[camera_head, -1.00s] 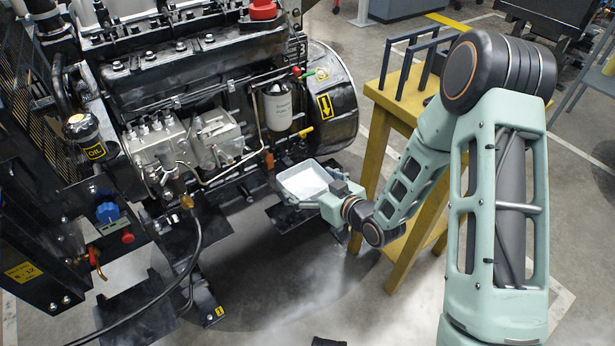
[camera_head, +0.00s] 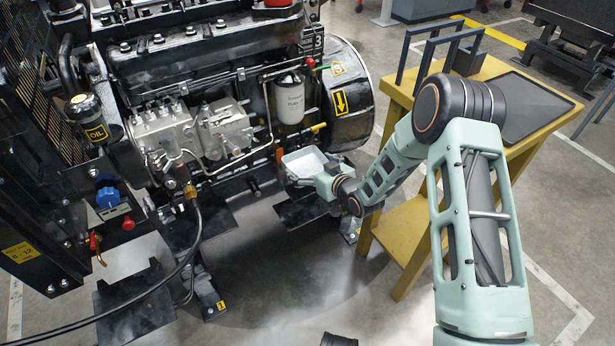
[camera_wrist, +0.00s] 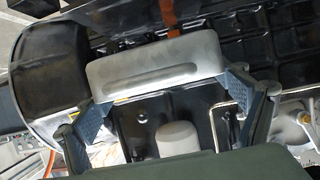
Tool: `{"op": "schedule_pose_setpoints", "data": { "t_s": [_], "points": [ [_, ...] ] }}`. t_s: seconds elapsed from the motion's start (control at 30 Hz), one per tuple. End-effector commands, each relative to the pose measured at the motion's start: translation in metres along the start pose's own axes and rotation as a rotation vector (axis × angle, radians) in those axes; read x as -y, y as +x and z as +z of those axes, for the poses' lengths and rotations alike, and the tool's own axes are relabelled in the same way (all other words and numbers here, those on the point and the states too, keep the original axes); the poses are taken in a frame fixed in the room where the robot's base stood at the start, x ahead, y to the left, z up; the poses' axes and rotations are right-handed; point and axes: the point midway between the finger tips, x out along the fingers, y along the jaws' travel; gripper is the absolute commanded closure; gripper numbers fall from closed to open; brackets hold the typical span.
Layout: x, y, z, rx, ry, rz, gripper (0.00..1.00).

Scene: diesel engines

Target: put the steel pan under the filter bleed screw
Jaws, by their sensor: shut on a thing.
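The steel pan (camera_head: 303,163) is a pale, shallow rectangular tray. My gripper (camera_head: 322,179) is shut on its near side and holds it above the floor at the engine's side. In the wrist view the pan's wall (camera_wrist: 155,72) lies between the two finger pads of my gripper (camera_wrist: 168,103). The white fuel filter (camera_head: 290,97) hangs on the engine, above and slightly left of the pan in the head view. I cannot make out the bleed screw for certain; a red-tipped fitting (camera_head: 310,63) is by the filter's top and a yellow one (camera_head: 318,128) lower right.
The engine's black flywheel housing (camera_head: 348,100) stands right of the pan. A yellow bench (camera_head: 483,118) with a black tray and upright frame is close behind my arm. Dark plates (camera_head: 304,212) lie low under the pan. Grey floor (camera_head: 290,285) is open in front.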

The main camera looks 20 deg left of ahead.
Motion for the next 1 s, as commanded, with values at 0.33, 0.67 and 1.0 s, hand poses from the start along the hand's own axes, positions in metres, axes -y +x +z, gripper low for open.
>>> {"op": "schedule_pose_setpoints", "data": {
  "t_s": [0.33,0.67,1.0],
  "points": [
    [-0.002,0.027,0.020,0.001,0.000,-0.001,0.38],
    [-0.003,0.035,0.039,-0.002,-0.002,0.000,0.38],
    [-0.003,0.035,0.042,0.000,-0.001,0.000,0.00]
  ]
}}
